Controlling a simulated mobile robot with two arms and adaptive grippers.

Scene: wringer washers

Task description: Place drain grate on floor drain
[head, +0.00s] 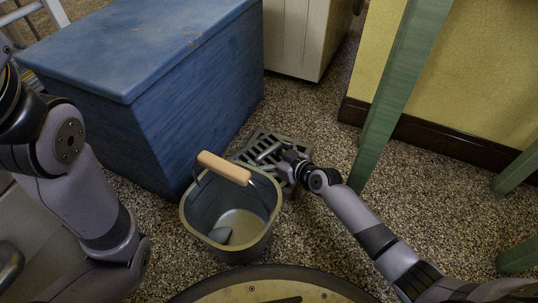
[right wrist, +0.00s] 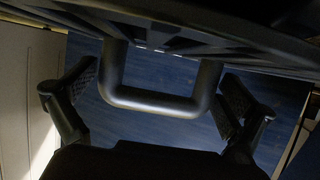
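The drain grate (head: 268,146) is a dark slotted square plate with a bar handle, low near the floor between the blue chest and the bucket. Its U-shaped handle (right wrist: 160,103) shows large in the right wrist view, with the slotted plate along the top. My right gripper (head: 287,166) is at the grate's right side, partly covering it. In the wrist view its two fingers stand apart on either side of the handle, with visible gaps. The floor drain cannot be made out separately; I cannot tell whether the grate lies on it. My left gripper is out of view.
A grey bucket (head: 199,222) with a wooden grip and a grey object inside stands just in front of the grate. A blue chest (head: 147,115) is behind left. A green leg (head: 386,110) stands right.

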